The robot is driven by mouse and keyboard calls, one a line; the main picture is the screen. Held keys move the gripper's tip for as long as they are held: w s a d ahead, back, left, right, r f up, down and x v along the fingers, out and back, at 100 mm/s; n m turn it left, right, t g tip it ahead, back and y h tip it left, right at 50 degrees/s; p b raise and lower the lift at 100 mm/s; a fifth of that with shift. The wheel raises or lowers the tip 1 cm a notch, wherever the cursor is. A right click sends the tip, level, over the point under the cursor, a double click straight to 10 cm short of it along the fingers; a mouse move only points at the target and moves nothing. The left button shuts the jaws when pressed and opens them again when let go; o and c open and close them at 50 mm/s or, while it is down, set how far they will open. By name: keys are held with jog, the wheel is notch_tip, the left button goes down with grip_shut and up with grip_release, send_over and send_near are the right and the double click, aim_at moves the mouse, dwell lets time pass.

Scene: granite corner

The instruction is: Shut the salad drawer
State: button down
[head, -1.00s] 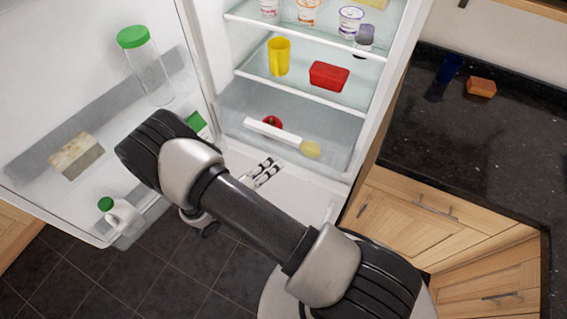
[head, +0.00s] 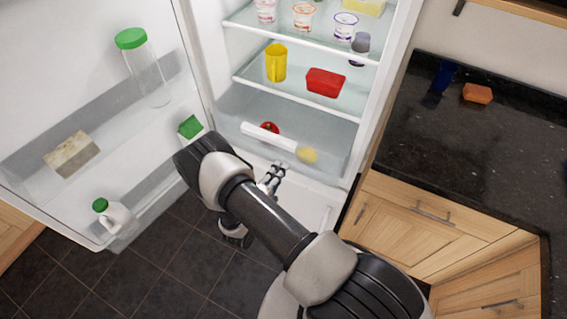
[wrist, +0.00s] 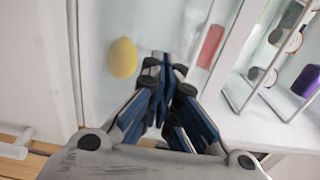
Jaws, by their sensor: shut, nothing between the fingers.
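The salad drawer (head: 252,133) is a clear bin with a white front bar at the bottom of the open fridge. A red round item (head: 269,128) and a yellow lemon-like item (head: 309,156) show in it. I cannot tell exactly how far it stands out. My gripper (head: 276,172) is below and in front of the drawer bar, fingers together and empty. In the wrist view my gripper (wrist: 166,66) points toward the fridge, with the yellow item (wrist: 124,58) left of its fingertips. Contact with the drawer cannot be made out.
The fridge door (head: 60,110) stands open at left, holding a green-lidded bottle (head: 145,65) and other items. Shelves above hold a yellow cup (head: 276,62), a red box (head: 325,82) and several pots. A dark counter (head: 470,140) stands at right.

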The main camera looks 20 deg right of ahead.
aim_at(288, 155)
jog(key=shift+x, duration=1.65)
jog(key=shift+w, duration=0.1)
